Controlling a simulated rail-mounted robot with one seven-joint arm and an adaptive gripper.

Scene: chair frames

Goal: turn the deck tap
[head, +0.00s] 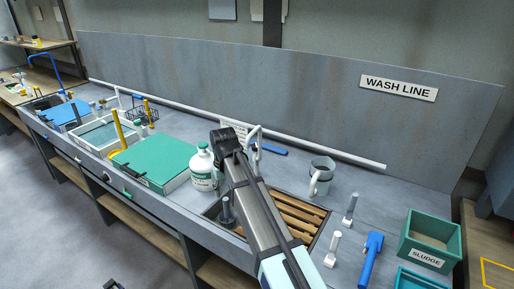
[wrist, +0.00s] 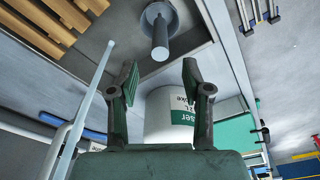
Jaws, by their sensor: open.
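A white gooseneck deck tap (head: 257,143) stands at the back of the nearest basin, just right of my gripper (head: 228,142) in the head view. In the wrist view its pale curved tube (wrist: 58,150) and a thin straight rod (wrist: 93,92) run along the left, beside the left finger. My gripper (wrist: 160,72) is open, with nothing between its fingers. The fingers are hidden in the head view. I cannot tell whether the left finger touches the rod. The tap's base is hidden.
A white bottle (head: 202,168) stands close left of my gripper; it also shows behind the fingers (wrist: 168,118). A grey upright post (wrist: 160,42) stands in the basin. Brown slats (head: 295,212) cover part of it. A grey mug (head: 320,176) is to the right.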

